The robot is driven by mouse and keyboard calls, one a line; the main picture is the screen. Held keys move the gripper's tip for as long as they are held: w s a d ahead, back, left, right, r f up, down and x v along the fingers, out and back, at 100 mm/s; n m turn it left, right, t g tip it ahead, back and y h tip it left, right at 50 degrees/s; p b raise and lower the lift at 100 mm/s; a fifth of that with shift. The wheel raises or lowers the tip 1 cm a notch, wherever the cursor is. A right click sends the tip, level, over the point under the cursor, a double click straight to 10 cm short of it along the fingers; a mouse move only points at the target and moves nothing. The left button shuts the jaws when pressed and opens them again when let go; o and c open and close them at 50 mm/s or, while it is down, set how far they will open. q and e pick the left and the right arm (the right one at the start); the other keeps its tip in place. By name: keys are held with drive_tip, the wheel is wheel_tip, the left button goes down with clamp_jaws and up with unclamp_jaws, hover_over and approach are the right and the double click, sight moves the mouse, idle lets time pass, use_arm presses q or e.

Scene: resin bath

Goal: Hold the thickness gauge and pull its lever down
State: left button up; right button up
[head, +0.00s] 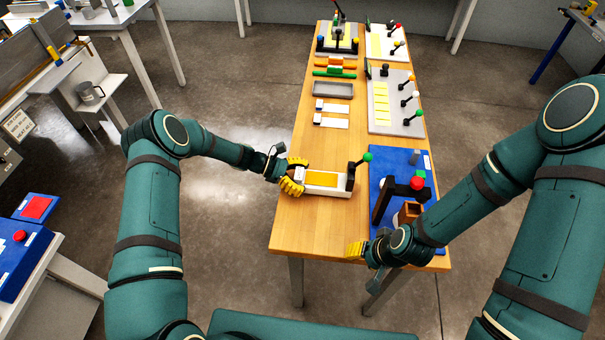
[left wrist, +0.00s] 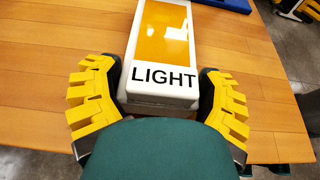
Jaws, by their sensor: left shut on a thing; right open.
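The thickness gauge (head: 325,180) is a white block with an amber top, lying on the wooden table's front half. Its end reads LIGHT in the left wrist view (left wrist: 163,88). At its right end, a black lever (head: 353,172) with a green knob (head: 367,157) stands raised, slanting up to the right. My left gripper (head: 294,176) is shut on the gauge's left end, its yellow fingers (left wrist: 159,90) on either side of the body. My right gripper (head: 358,249) is open and empty near the table's front edge, below the gauge and apart from the lever.
Right of the gauge, a blue board (head: 424,167) carries a black stand (head: 381,190), a red knob (head: 416,183) and a brown block (head: 408,213). Behind are white strips (head: 331,123), a grey tray (head: 331,90) and a board with several levers (head: 380,128). Bare wood lies in front of the gauge.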

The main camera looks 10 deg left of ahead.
idle(1.1)
drive_tip(key=shift+a, duration=0.1)
clamp_jaws()
drive_tip(key=w+a+r+t+y, duration=0.1)
drive_tip(key=w+a+r, duration=0.25)
drive_tip(key=a, duration=0.25)
drive_tip(key=w+a+r+y, duration=0.1)
drive_tip(key=w+a+r, duration=0.2)
drive_tip(key=a+r, duration=0.2)
drive_tip(key=w+d+r+m+h, duration=0.1)
drive_tip(key=w+d+r+m, duration=0.3)
drive_tip(key=w+d, duration=0.5)
drive_tip(key=w+d+r+m+g, duration=0.1)
drive_tip(key=w+d+r+m, duration=0.2)
drive_tip(key=w+d+m, duration=0.4)
drive_tip(key=w+d, duration=0.2)
drive_tip(key=d, duration=0.2)
drive_tip(key=shift+r+h, duration=0.35)
drive_tip(key=shift+h, duration=0.05)
